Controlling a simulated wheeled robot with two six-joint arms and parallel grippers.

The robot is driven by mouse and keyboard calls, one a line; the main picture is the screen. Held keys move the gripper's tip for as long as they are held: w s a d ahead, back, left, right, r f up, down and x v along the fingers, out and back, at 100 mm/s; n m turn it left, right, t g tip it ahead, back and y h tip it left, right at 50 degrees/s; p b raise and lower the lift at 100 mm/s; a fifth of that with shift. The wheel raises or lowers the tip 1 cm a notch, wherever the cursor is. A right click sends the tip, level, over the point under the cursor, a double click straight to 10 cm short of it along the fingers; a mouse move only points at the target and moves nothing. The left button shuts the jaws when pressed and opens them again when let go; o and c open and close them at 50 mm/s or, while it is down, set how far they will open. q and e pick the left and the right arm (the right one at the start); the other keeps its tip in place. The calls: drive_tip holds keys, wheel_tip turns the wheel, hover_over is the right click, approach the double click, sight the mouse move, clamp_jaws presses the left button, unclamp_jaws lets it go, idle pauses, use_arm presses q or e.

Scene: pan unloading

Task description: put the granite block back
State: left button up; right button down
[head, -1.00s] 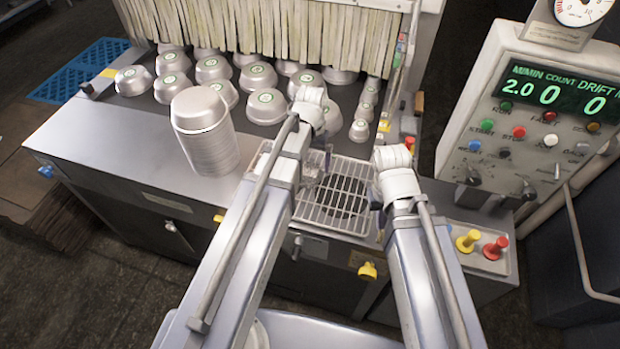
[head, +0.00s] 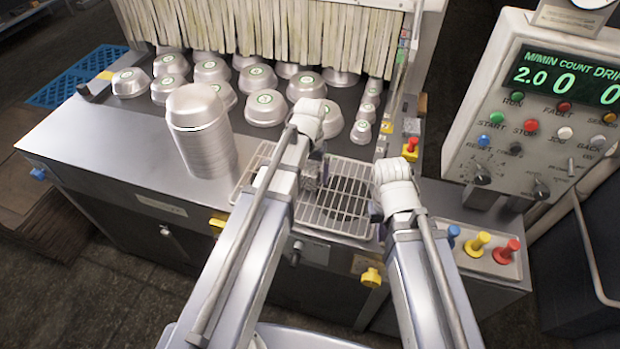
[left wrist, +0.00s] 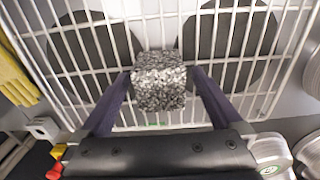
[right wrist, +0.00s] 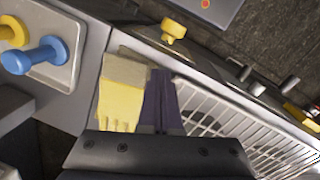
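The granite block (left wrist: 160,82), speckled grey, shows in the left wrist view between the fingertips of my left gripper (left wrist: 160,75). The fingertips appear to touch its two sides. A white wire rack (left wrist: 95,58) lies below it; whether the block touches the rack is not clear. In the head view my left gripper (head: 323,168) is over the wire rack (head: 345,205), and my arm partly hides the block. My right gripper (right wrist: 163,75) is shut and empty, with its fingers together, beside the rack and next to a yellow glove (right wrist: 118,105).
A tall stack of metal pans (head: 200,135) stands left of the rack. Several upturned pans (head: 265,107) lie on the belt behind, before a strip curtain (head: 270,35). A control panel (head: 550,110) and coloured knobs (head: 478,243) are at the right.

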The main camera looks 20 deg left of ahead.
use_arm(q)
clamp_jaws()
idle(0.6)
